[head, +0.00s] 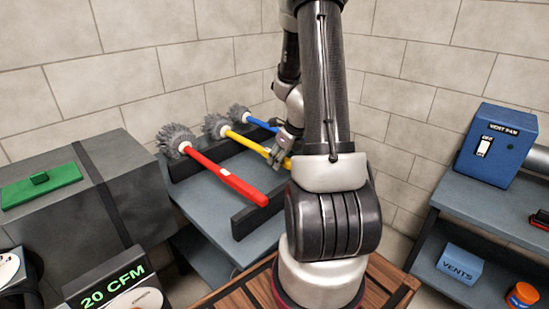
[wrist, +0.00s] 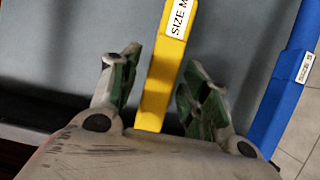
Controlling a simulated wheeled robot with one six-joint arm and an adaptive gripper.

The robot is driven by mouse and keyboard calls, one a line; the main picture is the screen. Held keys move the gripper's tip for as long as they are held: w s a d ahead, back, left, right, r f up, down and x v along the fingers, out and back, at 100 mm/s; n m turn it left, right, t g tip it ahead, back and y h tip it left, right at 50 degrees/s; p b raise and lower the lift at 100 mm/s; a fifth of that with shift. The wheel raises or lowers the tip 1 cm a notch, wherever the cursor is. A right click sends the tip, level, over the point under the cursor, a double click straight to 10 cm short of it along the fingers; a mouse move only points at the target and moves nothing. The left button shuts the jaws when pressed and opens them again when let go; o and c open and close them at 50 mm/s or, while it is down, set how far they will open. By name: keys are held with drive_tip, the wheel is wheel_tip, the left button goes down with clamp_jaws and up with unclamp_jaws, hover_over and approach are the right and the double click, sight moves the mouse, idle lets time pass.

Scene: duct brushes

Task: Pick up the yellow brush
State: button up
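The yellow brush (head: 249,142) lies on the rack between the red and blue brushes, its grey bristle head (head: 216,125) at the far left. My gripper (head: 281,151) is at its handle end in the head view. In the wrist view the yellow handle (wrist: 165,70), with a "SIZE M" label, runs down between my gripper's two green-padded fingers (wrist: 156,95). The fingers are open, with a gap visible on each side of the handle. The handle's near end meets the gripper body's edge in that view. My arm partly hides this end in the head view.
The red brush (head: 225,175) lies to the left and front, the blue brush (head: 262,124) behind; its handle (wrist: 290,90) is right of my gripper. Dark rails (head: 245,220) support the brushes on a grey-blue table (head: 200,203). A grey duct (head: 75,185) stands left, a shelf (head: 480,215) right.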

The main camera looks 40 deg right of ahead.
clamp_jaws()
wheel_tip(320, 180, up, 15)
idle(0.8)
